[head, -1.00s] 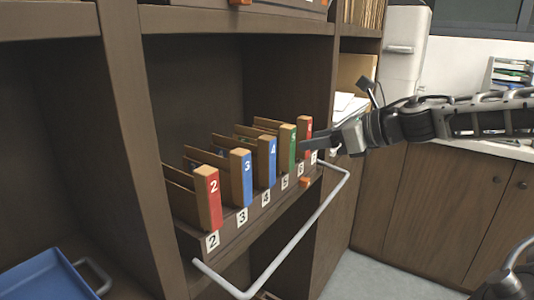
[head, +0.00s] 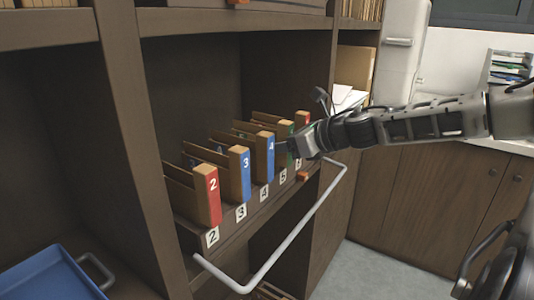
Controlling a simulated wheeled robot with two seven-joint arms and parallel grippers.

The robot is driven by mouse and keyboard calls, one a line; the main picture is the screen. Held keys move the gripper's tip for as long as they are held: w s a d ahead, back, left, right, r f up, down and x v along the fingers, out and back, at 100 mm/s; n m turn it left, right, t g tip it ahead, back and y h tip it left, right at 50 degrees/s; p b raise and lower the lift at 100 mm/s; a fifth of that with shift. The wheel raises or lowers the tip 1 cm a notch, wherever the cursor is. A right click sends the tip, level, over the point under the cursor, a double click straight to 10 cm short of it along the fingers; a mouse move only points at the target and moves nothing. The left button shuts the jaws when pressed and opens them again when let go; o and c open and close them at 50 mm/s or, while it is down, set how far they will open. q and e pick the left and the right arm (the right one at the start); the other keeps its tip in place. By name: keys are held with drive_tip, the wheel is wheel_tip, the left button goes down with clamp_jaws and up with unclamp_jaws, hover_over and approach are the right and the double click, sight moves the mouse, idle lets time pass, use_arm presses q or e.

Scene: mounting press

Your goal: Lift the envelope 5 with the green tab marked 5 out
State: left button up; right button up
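Envelope 5 (head: 286,127) stands upright in the slotted rack, between the blue-tabbed envelope 4 (head: 264,157) and the red-tabbed envelope 6 (head: 303,117). Its tan top edge shows; most of its green tab is hidden behind my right gripper. My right gripper (head: 284,145) comes in from the right, with its dark fingers at the front of envelope 5's tab. I cannot tell whether the fingers are around the tab, touching it or shut. My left gripper is not in view.
Red-tabbed envelope 2 (head: 207,195) and blue-tabbed envelope 3 (head: 240,174) stand nearer in the rack. A grey bar handle (head: 290,238) runs in front of it. A blue tray (head: 50,277) lies at lower left. A wooden upright (head: 135,130) borders the compartment on the left.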

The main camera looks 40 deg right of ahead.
drive_tip(key=shift+w+a+f, duration=0.15)
drive_tip(key=shift+w, duration=0.25)
clamp_jaws()
wheel_tip(320, 180, up, 10)
drive_tip(key=shift+p, duration=0.35)
idle(0.3)
